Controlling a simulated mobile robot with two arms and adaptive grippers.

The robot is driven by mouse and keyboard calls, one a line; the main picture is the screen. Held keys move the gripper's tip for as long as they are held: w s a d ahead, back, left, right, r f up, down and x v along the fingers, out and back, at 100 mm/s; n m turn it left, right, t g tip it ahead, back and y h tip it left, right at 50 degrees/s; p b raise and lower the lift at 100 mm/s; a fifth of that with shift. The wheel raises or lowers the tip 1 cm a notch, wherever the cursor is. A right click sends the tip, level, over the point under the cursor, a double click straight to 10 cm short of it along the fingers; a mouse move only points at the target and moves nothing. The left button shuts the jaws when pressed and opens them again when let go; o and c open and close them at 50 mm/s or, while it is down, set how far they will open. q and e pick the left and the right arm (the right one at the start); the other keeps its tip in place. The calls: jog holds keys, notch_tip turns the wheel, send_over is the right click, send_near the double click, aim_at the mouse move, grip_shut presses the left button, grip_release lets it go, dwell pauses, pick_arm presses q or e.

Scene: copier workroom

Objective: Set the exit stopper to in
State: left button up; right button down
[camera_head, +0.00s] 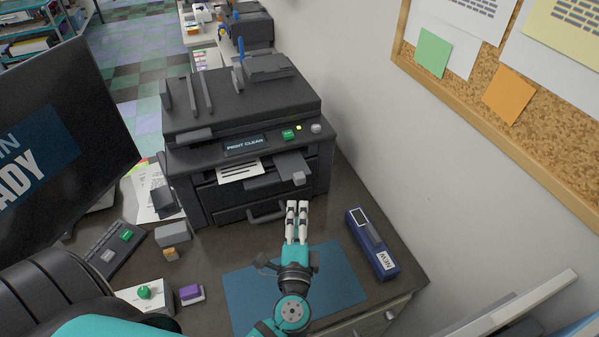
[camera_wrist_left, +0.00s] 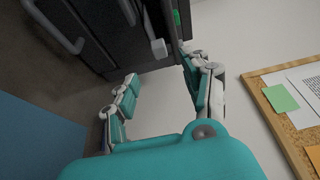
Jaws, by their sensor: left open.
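The dark printer (camera_head: 240,110) stands on the desk against the wall. At the right of its paper exit, a grey slide tray sticks out, with a light grey block that looks like the exit stopper (camera_head: 299,178) at its front end. The block also shows in the left wrist view (camera_wrist_left: 158,47). My left gripper (camera_head: 297,206) is just in front of and below the stopper in the head view, fingers pointing at the printer. It is open and empty, and in the left wrist view its fingers (camera_wrist_left: 160,84) spread with the stopper beyond them, apart from it.
A printed sheet (camera_head: 240,172) lies in the exit left of the stopper. A drawer handle (camera_head: 267,212) juts below. A blue box (camera_head: 371,244) stands at right, a blue mat (camera_head: 245,295) lies under my arm, and a monitor (camera_head: 60,150) stands at left.

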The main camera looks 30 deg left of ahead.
aim_at(299, 182)
pick_arm(q)
jog(key=p+x, duration=0.3)
jog(key=x, duration=0.8)
jog(key=shift+w+a, duration=0.15)
jog(key=shift+w, duration=0.1)
jog(key=shift+w+a+f, duration=0.1)
jog(key=shift+w+a, duration=0.1)
jog(key=shift+w, duration=0.2)
jog(key=c, duration=0.9)
grip_shut()
pick_arm(e)
jog(key=r, duration=0.2)
jog(key=w+r, duration=0.1)
jog(key=r, duration=0.1)
jog(key=shift+w+a, duration=0.1)
jog(key=shift+w, duration=0.05)
